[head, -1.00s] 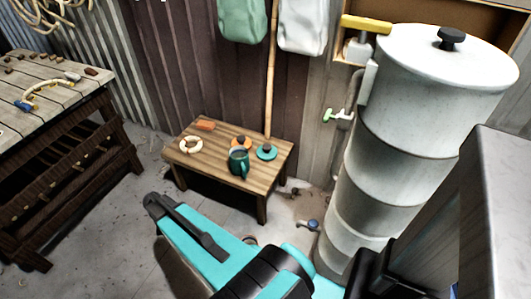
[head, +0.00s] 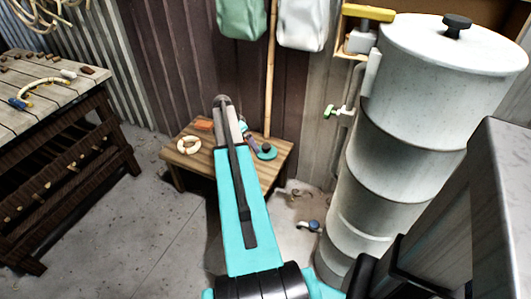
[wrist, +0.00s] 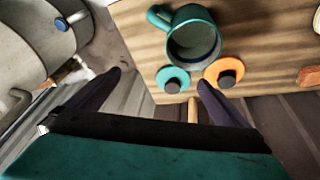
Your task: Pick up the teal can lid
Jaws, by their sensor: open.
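The teal can lid (head: 267,153) is a flat round disc with a dark knob, lying near the right end of the small wooden table. In the wrist view the teal lid (wrist: 165,86) shows between the two finger lines, beside the orange lid (wrist: 213,79). The teal can (wrist: 193,42), open-topped with a side handle, stands just beyond both lids. My gripper (wrist: 159,77) is open and empty, its dark fingers spread. It appears above the table, apart from the lid. In the head view my arm hides most of the can and the orange lid.
The small table (head: 185,163) also holds a cream ring (head: 188,145) and an orange-brown block (head: 203,125). A tall pale tank (head: 410,130) stands to the right. A workbench (head: 50,90) stands at left. A bamboo pole (head: 271,75) rises behind the table.

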